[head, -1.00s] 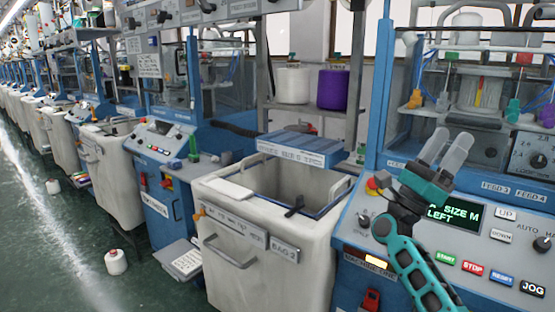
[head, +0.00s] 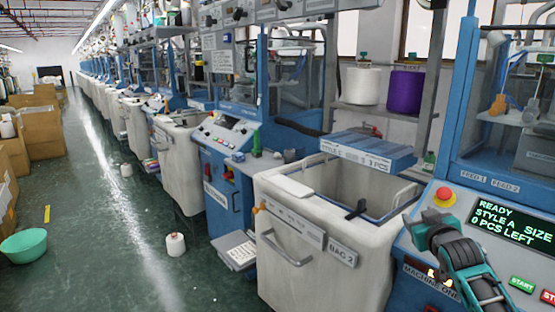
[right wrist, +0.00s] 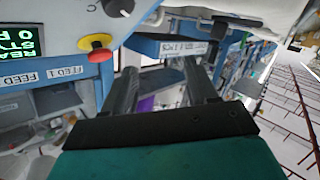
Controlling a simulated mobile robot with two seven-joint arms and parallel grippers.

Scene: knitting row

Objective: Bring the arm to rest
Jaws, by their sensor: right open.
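My right arm comes in at the lower right of the head view. Its teal and black right gripper (head: 432,236) is in front of the blue-edged machine panel, just below the red emergency button (head: 445,195). Its fingers are hard to make out there. In the right wrist view the right gripper (right wrist: 160,84) has its two dark fingers apart with nothing between them. The emergency button also shows in the right wrist view (right wrist: 100,48), left of the fingers. My left gripper is not in view.
The display (head: 512,232) reads READY, STYLE A, 0 PCS LEFT. A white bin (head: 300,262) marked BAG 2 stands left of the gripper, with a blue box (head: 367,152) behind it. A yarn cone (head: 175,245) and green basin (head: 24,245) are on the floor; the aisle is otherwise mostly clear.

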